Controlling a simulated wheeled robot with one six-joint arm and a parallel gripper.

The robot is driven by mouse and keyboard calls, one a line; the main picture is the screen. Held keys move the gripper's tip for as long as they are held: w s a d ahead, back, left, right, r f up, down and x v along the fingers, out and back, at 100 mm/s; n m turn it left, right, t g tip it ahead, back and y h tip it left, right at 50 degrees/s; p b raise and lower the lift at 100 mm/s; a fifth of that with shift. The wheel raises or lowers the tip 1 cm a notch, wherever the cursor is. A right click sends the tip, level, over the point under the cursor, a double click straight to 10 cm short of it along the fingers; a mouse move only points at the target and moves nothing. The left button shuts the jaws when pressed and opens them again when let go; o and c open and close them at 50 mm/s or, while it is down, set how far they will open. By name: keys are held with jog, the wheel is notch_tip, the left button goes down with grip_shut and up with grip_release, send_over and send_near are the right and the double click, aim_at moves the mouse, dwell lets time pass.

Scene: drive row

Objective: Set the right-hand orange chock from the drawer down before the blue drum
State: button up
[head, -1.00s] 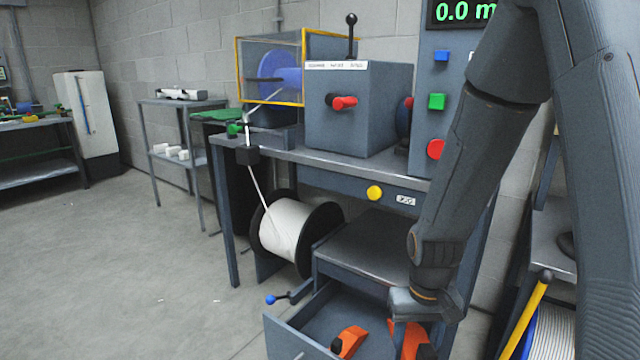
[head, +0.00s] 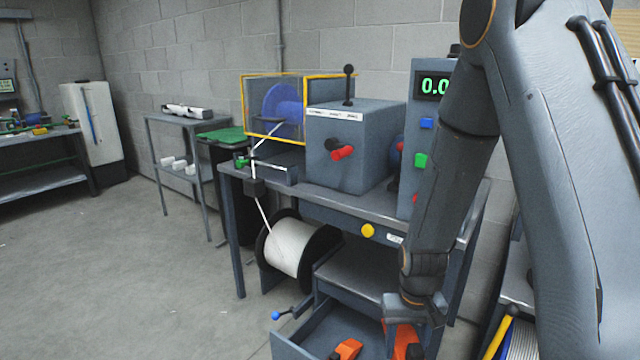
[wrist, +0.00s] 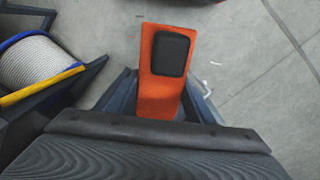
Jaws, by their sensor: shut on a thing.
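The right-hand orange chock (head: 403,340) is held by my gripper (head: 414,318) over the open drawer's right side. In the wrist view this chock (wrist: 152,92) is orange with a black pad, and my gripper (wrist: 160,128) is shut on it. Its lower end is hidden behind the gripper. A second orange chock (head: 347,349) lies in the grey drawer (head: 318,330) to the left, cut by the picture's edge. The blue drum (head: 284,104) is inside a yellow-framed clear guard on the bench, well above and left of my gripper.
The grey bench (head: 372,204) carries a box with a red knob (head: 343,153) and a control column (head: 428,120). A white cable reel (head: 297,245) hangs under it. A yellow handle (head: 497,337) stands at right. The floor (head: 150,275) at left is clear.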

aim_at(410, 336)
jog(key=shift+s+r+p, duration=0.25)
jog(key=shift+r+p, duration=0.9)
jog(key=shift+p, duration=0.55)
jog(key=shift+s+r+p, duration=0.25)
jog(key=shift+r+p, duration=0.85)
jog(key=shift+p, duration=0.6)
